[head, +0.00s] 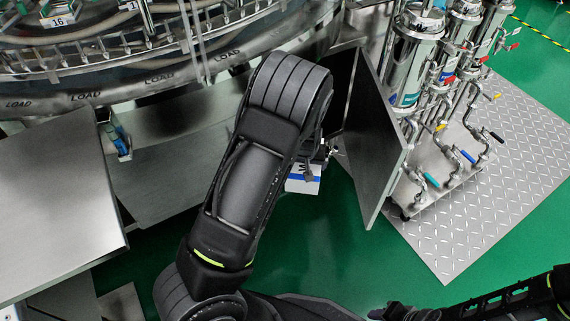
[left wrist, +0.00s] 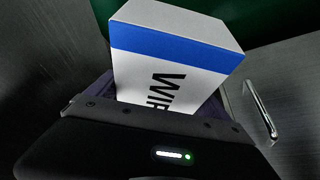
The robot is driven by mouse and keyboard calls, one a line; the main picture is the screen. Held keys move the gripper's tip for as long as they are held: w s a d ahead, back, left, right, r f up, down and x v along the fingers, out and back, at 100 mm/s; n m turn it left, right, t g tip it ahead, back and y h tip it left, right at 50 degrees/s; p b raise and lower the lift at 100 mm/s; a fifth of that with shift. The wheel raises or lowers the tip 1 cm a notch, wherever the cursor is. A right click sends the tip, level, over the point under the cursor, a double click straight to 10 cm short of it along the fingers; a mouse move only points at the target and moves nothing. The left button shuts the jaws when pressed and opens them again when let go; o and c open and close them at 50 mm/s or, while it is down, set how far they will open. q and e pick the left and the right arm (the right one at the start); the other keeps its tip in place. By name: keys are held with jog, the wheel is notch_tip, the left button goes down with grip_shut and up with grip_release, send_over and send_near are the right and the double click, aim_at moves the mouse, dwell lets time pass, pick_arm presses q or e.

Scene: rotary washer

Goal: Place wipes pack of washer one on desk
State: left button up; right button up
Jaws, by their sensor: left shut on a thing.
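The wipes pack (head: 303,184) is a white box with a blue band. In the left wrist view the pack (left wrist: 170,65) shows black letters reading "WIP", the rest cut off by the gripper body. My left gripper (left wrist: 168,102) is shut on the pack, with a finger on either side. In the head view my left arm hides most of that gripper and part of the pack, which is above the green floor near the open cabinet. A flat grey metal surface (head: 55,195), apparently the desk top, is at the left. My right gripper is not in view.
The rotary washer (head: 150,80), marked LOAD, spans the upper left. An open metal door (head: 375,140) stands just right of my left arm. Metal cylinders with valves (head: 415,65) stand on a tread plate (head: 460,220) at the right. Green floor lies between.

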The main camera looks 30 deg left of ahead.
pick_arm(q)
jog(key=w+d+r+m, duration=0.1)
jog(key=d+r, duration=0.2)
jog(key=r, duration=0.4)
jog(key=w+d+r+m+h, duration=0.1)
jog(key=d+r+m, duration=0.1)
jog(key=d+r, duration=0.2)
jog(key=w+d+r+m, duration=0.1)
jog(key=w+d+r, duration=0.1)
jog(key=r, duration=0.8)
jog(key=shift+d+m+t+h, duration=0.3)
jog(key=shift+d+m+h, duration=0.1)
jog(key=shift+d, duration=0.45)
jog(key=shift+a, duration=0.15)
